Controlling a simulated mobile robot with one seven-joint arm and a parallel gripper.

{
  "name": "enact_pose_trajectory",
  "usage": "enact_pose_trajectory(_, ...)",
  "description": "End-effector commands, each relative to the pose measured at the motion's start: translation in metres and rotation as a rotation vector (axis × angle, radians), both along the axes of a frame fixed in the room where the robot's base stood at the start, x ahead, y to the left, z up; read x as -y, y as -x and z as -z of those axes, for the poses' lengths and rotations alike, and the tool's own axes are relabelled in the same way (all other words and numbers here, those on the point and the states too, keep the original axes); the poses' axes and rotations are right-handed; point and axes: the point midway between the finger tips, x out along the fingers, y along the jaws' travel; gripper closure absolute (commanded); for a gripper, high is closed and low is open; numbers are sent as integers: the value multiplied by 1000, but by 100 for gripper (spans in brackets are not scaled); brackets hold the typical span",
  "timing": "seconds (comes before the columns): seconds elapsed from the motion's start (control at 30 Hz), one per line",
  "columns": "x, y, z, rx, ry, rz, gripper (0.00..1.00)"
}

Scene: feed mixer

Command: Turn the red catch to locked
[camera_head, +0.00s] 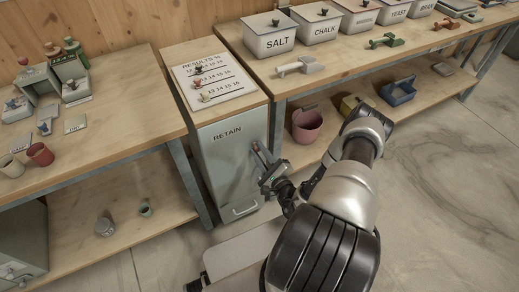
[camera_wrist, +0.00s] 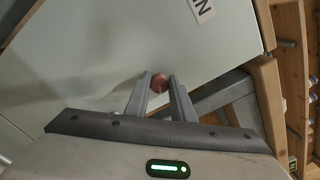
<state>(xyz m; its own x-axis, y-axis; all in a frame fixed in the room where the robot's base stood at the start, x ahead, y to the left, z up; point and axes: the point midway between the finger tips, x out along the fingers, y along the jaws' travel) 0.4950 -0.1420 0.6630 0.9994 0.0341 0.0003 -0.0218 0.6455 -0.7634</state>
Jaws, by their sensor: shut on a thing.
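The red catch (camera_head: 255,147) is on the upper right of the front of a grey cabinet (camera_head: 224,165) marked RETAIN. In the wrist view its round reddish end (camera_wrist: 158,82) shows between my two fingertips. My gripper (camera_head: 264,160) is at the cabinet front, shut on the catch; it also shows in the wrist view (camera_wrist: 160,84). The fingers hide part of the catch, and I cannot read any locked or unlocked mark beside it.
A handle (camera_head: 245,209) is low on the cabinet front. A results board (camera_head: 213,82) lies on top. A bench with lidded bins (camera_head: 270,42) stands right, its shelf holding a pink bucket (camera_head: 306,126). Another bench (camera_head: 100,125) stands left.

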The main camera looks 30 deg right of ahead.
Motion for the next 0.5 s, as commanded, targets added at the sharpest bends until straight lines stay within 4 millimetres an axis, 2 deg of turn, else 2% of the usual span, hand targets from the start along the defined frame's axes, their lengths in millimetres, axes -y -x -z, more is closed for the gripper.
enact_pose_trajectory(0.2,0,0,0,5,179,0,100)
enact_pose_trajectory(0.5,-1,0,1,11,342,-1,100)
